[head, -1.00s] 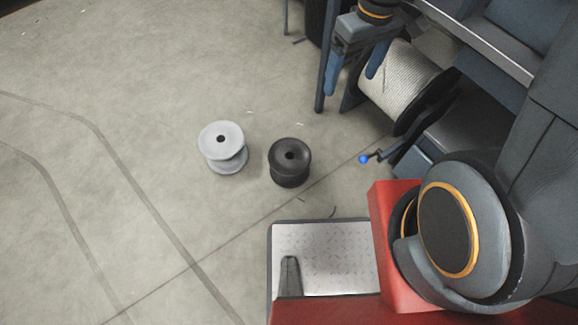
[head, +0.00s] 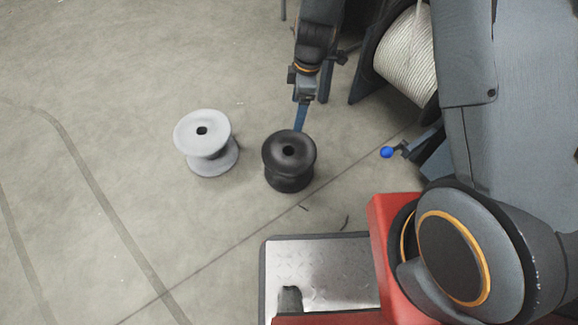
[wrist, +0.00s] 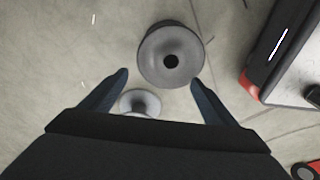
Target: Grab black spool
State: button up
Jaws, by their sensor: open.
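The black spool (head: 289,170) stands upright on the concrete floor in the head view. In the wrist view the black spool (wrist: 165,52) looks dark grey, just beyond the fingertips and near the middle of the gap. My gripper (head: 301,127) has blue fingers and is open and empty. In the head view it is right behind the black spool, whose top hides part of the fingertips; I cannot tell whether they touch. Both fingers of my gripper (wrist: 160,77) show apart in the wrist view.
A light grey spool (head: 207,148) stands left of the black one; it also shows in the wrist view (wrist: 140,102). A cable reel (head: 405,55) with white rope stands at the upper right, near a blue-ended lever (head: 387,152). The floor at left is clear.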

aim_at(286, 137)
jog(key=f+b, duration=0.1)
jog(key=f, duration=0.2)
jog(key=w+a+f+n+b, duration=0.1)
jog(key=f, duration=0.2)
jog(key=w+a+f+n+b, duration=0.1)
jog(key=f, duration=0.2)
jog(key=shift+b, duration=0.3)
jog(key=shift+a+f+n+b, duration=0.15)
jog(key=shift+f+b, duration=0.2)
jog(key=shift+f, duration=0.35)
jog(key=shift+f+n+b, duration=0.15)
jog(key=shift+f+b, duration=0.15)
jog(key=shift+f, duration=0.4)
jog(key=shift+w+a+f+b, duration=0.1)
jog(key=shift+a+f+b, duration=0.1)
jog(key=shift+f+b, duration=0.5)
jog(key=shift+s+a+f+b, duration=0.1)
jog(key=shift+a+f+b, duration=0.2)
jog(key=shift+f, duration=0.65)
jog(key=shift+w+a+f+b, duration=0.1)
jog(key=shift+f+b, duration=0.45)
jog(key=shift+f, duration=0.3)
jog(key=shift+r, duration=0.1)
jog(key=shift+c, duration=0.2)
jog(key=c, duration=1.9)
